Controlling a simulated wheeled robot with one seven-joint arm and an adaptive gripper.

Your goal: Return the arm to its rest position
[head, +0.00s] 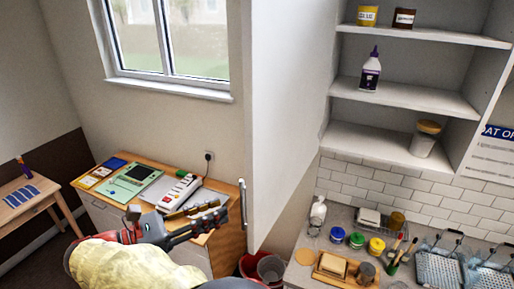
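My arm, in a pale yellow sleeve with a red and dark wrist, reaches in from the bottom left of the head view. My gripper (208,213) is at its end, pointing right, in front of the right part of the wooden desk (222,238). Its two dark fingers show apart, one above the other, and I see nothing held between them. The arm hides part of the desk's front.
A green board (135,180) and a white power strip (180,190) lie on the desk. A partition wall (285,120) stands right of it. Bins (270,268) sit on the floor below. A counter (345,215) with jars, brushes and racks is at right, under shelves (405,95).

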